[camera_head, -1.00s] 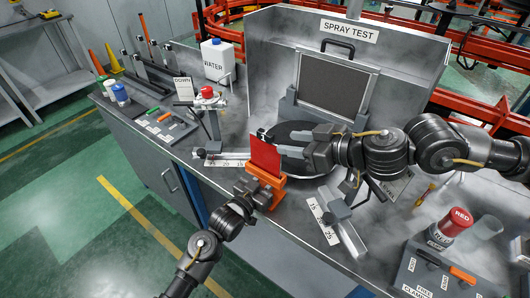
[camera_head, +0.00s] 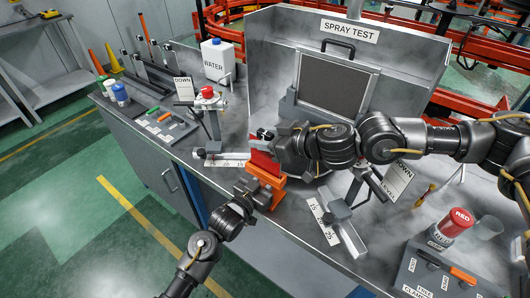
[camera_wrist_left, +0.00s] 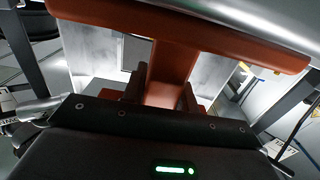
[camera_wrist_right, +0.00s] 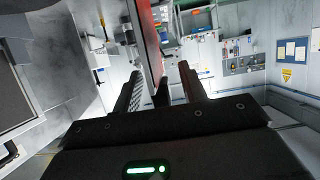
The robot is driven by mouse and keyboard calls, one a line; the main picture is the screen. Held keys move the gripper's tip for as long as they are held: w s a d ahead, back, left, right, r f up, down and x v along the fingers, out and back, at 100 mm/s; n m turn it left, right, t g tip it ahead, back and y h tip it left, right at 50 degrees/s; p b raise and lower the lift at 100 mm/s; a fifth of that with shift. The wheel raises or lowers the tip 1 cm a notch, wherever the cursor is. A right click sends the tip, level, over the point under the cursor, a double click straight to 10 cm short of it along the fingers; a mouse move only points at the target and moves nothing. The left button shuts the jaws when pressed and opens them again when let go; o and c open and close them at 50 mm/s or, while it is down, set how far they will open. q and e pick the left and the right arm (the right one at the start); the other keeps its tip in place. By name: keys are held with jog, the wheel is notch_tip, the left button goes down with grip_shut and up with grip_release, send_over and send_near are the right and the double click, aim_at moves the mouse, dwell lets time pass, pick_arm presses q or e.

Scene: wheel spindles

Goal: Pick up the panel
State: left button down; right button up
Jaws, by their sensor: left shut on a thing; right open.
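The red panel (camera_head: 262,160) stands upright in an orange holder (camera_head: 267,190) at the front edge of the bench, partly covered by my right gripper in the head view. My left gripper (camera_head: 255,190) is shut on the orange holder, which fills the left wrist view (camera_wrist_left: 172,65). My right gripper (camera_head: 279,143) is at the panel's upper part, open. In the right wrist view, the panel (camera_wrist_right: 152,45) shows edge-on between its two open fingers. Whether either finger touches it is unclear.
A grey spray booth (camera_head: 410,60) with a dark framed filter (camera_head: 333,84) stands behind. A red-topped stand (camera_head: 208,93) is at the left. A measuring rail (camera_head: 340,225) lies in front, right of the holder. A red-capped can (camera_head: 456,222) is at the right.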

grip_shut()
dwell(0.4)
notch_tip(320, 180, up, 10)
jog(key=shift+r, duration=0.1)
pick_arm(q)
jog(key=c, duration=1)
grip_release()
jog(key=v, duration=1.2)
